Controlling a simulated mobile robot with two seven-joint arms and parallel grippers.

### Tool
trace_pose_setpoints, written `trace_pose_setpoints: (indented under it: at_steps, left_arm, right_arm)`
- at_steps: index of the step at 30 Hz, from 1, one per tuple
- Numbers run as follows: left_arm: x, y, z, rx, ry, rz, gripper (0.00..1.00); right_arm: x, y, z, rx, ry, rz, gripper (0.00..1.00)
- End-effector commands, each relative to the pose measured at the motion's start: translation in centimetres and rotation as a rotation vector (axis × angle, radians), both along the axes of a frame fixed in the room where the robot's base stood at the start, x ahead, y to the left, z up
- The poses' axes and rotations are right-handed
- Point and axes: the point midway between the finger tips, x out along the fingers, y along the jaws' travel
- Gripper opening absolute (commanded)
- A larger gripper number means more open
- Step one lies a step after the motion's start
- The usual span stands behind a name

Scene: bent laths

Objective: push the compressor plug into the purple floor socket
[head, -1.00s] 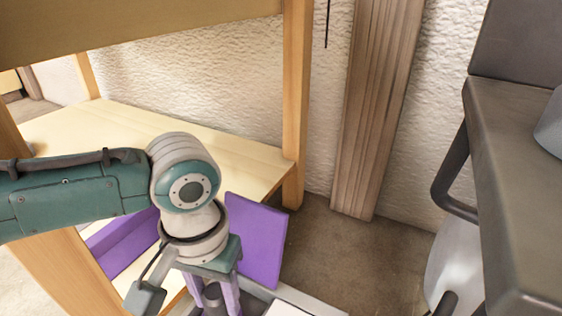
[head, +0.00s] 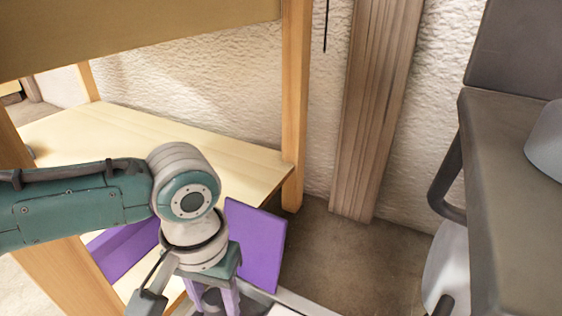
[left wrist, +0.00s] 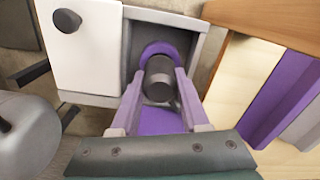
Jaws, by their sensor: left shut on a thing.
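My left gripper (left wrist: 160,98) is shut on a dark cylindrical plug (left wrist: 159,80), held between its two pale purple fingers. Beyond the plug is the purple ring of the socket (left wrist: 158,47), in the open compartment of a grey floor box. The plug overlaps the ring in the left wrist view; I cannot tell whether it has entered it. In the head view the gripper (head: 214,300) points down at the bottom edge, and the plug's far end is hidden. A purple panel (head: 255,245) stands upright beside it. My right gripper is not in view.
A white cover (left wrist: 83,55) with a dark knob (left wrist: 67,20) lies beside the open compartment. A wooden shelf unit (head: 295,100) stands at the left, a grey bench (head: 510,190) at the right. Brown floor (head: 350,260) lies open between them.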

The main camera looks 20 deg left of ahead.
Motion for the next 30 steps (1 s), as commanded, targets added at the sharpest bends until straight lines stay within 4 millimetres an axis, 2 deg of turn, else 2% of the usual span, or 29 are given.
trace_pose_setpoints:
  at_steps: [15,30]
  left_arm:
    - [-0.01,-0.05,0.12,-0.001,0.001,0.001,0.0]
    - [0.01,-0.01,0.01,0.0,0.0,0.0,0.0]
  right_arm:
    - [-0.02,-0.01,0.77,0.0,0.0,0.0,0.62]
    - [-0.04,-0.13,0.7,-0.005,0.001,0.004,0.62]
